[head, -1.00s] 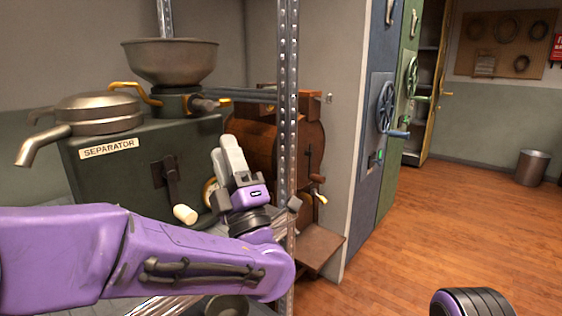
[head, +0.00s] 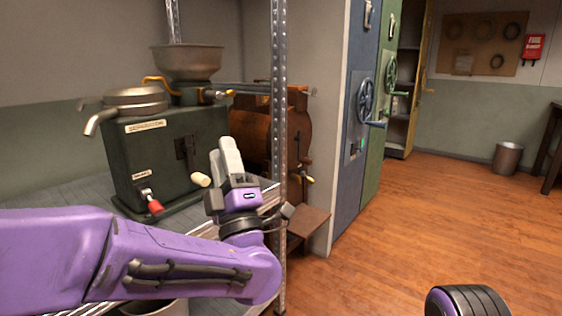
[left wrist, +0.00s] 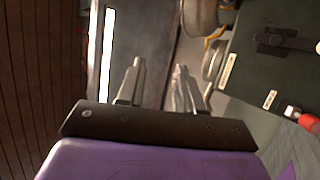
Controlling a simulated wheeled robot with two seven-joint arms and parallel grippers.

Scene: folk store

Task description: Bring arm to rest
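My left arm (head: 180,265) is purple and comes in from the left, bent at the elbow. My left gripper (head: 229,150) points upward in front of the shelf's metal post. In the left wrist view its two fingers (left wrist: 158,88) stand apart with nothing between them. The dark green separator machine (head: 165,160) is behind and to the left of the gripper, with a gap that is hard to judge. Only a dark rounded part of my right side shows at the bottom right; the right gripper is not in view.
The separator stands on a metal shelf (head: 85,195) with an upright post (head: 278,120). A wooden barrel machine (head: 298,140) is behind the post. Blue and green cabinets (head: 365,105) with handwheels stand to the right. The wooden floor (head: 440,220) is open; a bin (head: 507,158) stands at the far wall.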

